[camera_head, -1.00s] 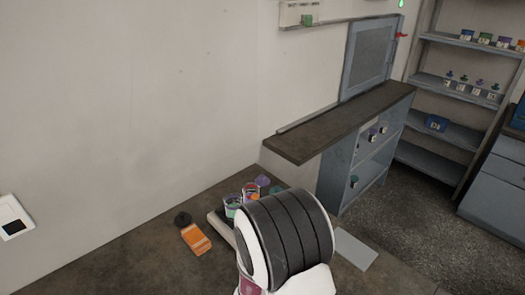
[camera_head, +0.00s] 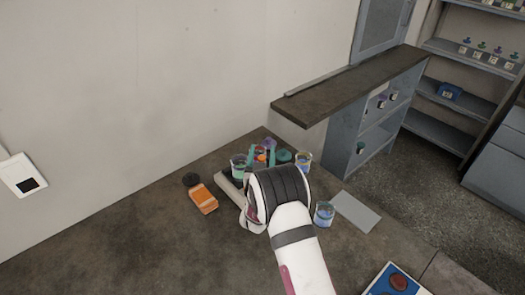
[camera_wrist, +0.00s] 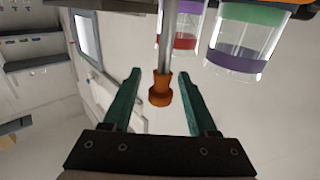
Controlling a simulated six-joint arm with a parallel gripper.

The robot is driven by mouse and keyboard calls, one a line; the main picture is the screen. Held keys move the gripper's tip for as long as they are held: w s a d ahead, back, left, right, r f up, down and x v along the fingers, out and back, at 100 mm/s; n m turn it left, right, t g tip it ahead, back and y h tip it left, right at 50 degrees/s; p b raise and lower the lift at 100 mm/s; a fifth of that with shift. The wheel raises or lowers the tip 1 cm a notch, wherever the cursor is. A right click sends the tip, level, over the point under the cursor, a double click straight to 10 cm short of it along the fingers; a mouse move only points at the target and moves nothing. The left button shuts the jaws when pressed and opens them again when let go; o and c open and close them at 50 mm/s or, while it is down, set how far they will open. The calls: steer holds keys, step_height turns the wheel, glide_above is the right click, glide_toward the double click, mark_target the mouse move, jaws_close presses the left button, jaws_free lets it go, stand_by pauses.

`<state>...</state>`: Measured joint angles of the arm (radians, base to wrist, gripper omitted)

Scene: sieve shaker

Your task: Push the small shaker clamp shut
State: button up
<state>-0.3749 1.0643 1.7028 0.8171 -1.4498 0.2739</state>
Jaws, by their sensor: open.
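In the wrist view my gripper (camera_wrist: 162,76) has its two green fingers spread apart. An orange collar-like piece (camera_wrist: 160,90) on a thin metal rod (camera_wrist: 165,40) shows between the fingers; it may be the small clamp, but I cannot tell whether it touches a finger. Clear jars with coloured bands (camera_wrist: 240,50) show beyond the fingertips. In the head view my wrist hides much of the shaker (camera_head: 230,184), and small orange and purple parts (camera_head: 262,152) show just above it.
Clear beakers stand around the shaker, one at its left (camera_head: 238,168), one at its right (camera_head: 303,160) and one (camera_head: 324,214) beside my arm. An orange device (camera_head: 202,199) lies left. A grey plate (camera_head: 356,211) lies right. The front left bench is clear.

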steer(key=shift+w, duration=0.4)
jaws_close()
